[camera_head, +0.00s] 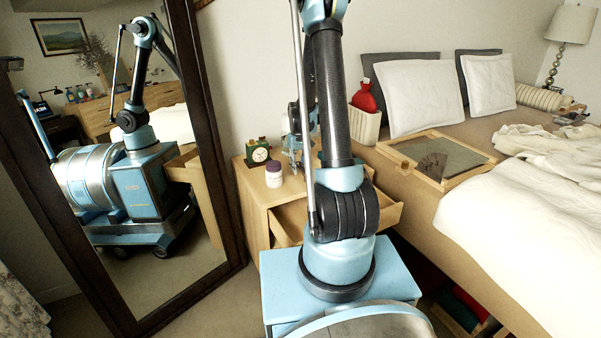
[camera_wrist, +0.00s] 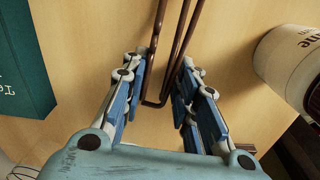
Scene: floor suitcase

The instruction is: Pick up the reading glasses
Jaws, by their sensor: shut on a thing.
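The reading glasses (camera_wrist: 157,30) show in the wrist view as thin brown rods running up from between my fingers, with a bend low between the pads. My gripper (camera_wrist: 160,80) is closed in on these rods from both sides, over a light wood top. The lenses are not clear in this view. In the head view my arm hides the glasses, and only a bit of the blue-grey gripper area shows behind it above the nightstand (camera_head: 254,194).
In the wrist view the bottle (camera_wrist: 288,62) is at right and a dark green lettered thing (camera_wrist: 22,65) at left. A drawer (camera_head: 388,214) stands open.

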